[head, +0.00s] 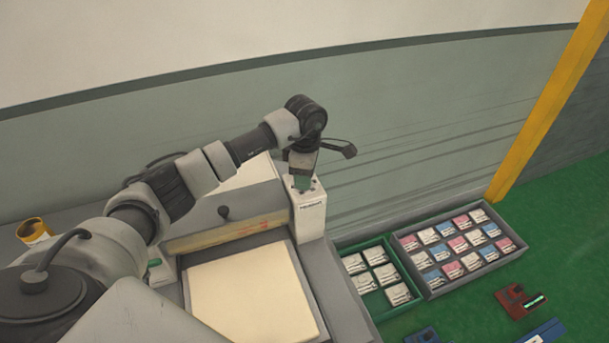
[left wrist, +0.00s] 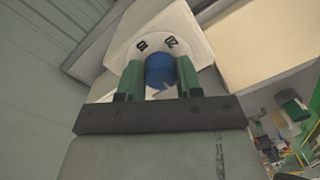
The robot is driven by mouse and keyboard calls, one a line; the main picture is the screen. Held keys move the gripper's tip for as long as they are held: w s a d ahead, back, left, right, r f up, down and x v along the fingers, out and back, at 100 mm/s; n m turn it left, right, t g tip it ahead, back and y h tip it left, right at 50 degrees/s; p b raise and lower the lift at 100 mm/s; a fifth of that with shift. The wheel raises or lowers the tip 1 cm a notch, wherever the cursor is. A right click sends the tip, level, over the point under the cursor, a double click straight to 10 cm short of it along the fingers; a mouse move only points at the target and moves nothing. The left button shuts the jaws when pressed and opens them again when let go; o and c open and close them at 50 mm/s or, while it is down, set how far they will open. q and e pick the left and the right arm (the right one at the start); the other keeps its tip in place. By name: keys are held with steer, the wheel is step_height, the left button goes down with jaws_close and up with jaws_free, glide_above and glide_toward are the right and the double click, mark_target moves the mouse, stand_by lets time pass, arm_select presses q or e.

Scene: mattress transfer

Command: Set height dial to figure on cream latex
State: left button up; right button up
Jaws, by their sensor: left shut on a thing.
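The cream latex slab (head: 250,295) lies flat on the machine bed, in front of the machine's crossbar (head: 222,232). A light grey post (head: 310,215) with a dark label stands at the right end of the crossbar. My left gripper (head: 302,182) reaches down onto the top of this post. In the left wrist view its green fingers (left wrist: 160,82) are shut on a blue dial (left wrist: 160,70), one finger on each side. Two small dark number marks show on the pale dial plate (left wrist: 172,42); I cannot tell which figure the dial points to. My right gripper is not in view.
A green tray (head: 336,252) and a grey tray (head: 440,287) of small packets stand right of the machine. A red device (head: 520,301) lies on the green floor (head: 580,230). A yellow post (head: 550,105) rises at the right. A yellow roll (head: 33,230) sits at the far left.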

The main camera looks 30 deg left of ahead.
arm_select(q)
steer(key=n+b, duration=0.1)
steer(key=n, duration=0.1)
steer(key=shift+n+b, duration=0.3)
steer(key=shift+b, duration=0.05)
steer(key=n+b, duration=0.1)
steer(key=n, duration=0.1)
steer(key=shift+a+n, duration=0.1)
steer(key=shift+n, duration=0.3)
steer(key=n+b, duration=0.1)
steer(key=n, duration=0.3)
steer(key=shift+w+b, duration=0.1)
steer(key=shift+b, duration=0.3)
steer(key=shift+r+n+t+b, duration=0.1)
steer(key=shift+n+t+b, duration=0.2)
steer(key=shift+n, duration=0.6)
steer(key=o, duration=0.9)
